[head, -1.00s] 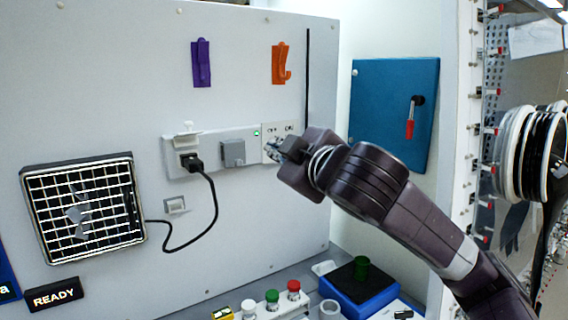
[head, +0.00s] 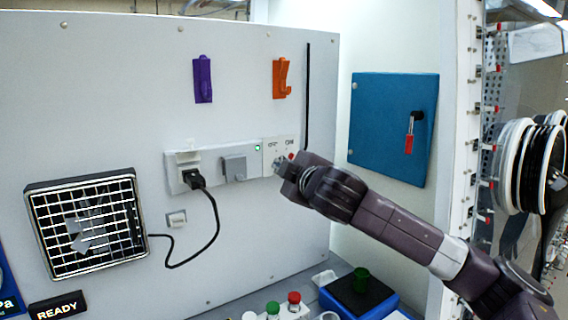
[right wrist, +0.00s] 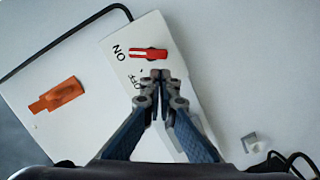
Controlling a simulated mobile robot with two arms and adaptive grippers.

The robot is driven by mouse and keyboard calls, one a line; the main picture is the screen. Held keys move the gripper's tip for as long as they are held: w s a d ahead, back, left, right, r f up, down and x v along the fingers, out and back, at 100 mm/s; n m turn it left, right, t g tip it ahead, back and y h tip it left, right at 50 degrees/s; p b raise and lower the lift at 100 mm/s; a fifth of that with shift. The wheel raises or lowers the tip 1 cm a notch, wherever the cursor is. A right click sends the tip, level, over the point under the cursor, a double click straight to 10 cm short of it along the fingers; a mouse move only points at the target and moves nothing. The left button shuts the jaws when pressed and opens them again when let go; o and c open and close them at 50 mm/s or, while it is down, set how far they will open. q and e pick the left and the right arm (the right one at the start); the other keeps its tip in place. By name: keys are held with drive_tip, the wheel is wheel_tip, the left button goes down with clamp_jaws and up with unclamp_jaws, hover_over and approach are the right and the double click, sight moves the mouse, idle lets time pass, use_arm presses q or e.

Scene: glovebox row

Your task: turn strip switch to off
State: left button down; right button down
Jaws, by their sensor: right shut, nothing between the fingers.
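The white power strip (head: 212,164) is mounted on the grey upright panel. Its right end carries a switch plate with OFF and ON labels. The red switch lever (head: 291,156) shows under the ON label, partly beside my gripper. In the right wrist view the red lever (right wrist: 148,54) lies next to the word ON, with OFF closer to my fingers. My right gripper (head: 279,167) is shut and empty, its tips at the switch plate just beside the lever. In the right wrist view the fingertips (right wrist: 155,75) are together below the lever; whether they touch it I cannot tell. My left gripper is not in view.
A black plug (head: 194,180) and cord run from the strip to a caged fan (head: 87,222). A grey socket cover (head: 234,167) sits beside the switch plate. Purple (head: 202,79) and orange (head: 281,78) hooks are above. A blue cabinet (head: 393,128) stands at right.

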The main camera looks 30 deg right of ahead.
drive_tip(key=shift+d+f, duration=0.25)
drive_tip(key=shift+d, duration=0.2)
drive_tip(key=shift+d+f+n, duration=0.3)
drive_tip(key=shift+n, duration=0.3)
drive_tip(key=n, duration=0.1)
drive_tip(key=n+t, duration=0.1)
drive_tip(key=n+h, duration=0.1)
drive_tip(key=n, duration=0.1)
drive_tip(key=shift+d+f+p, duration=0.3)
drive_tip(key=shift+f, duration=0.05)
idle(0.6)
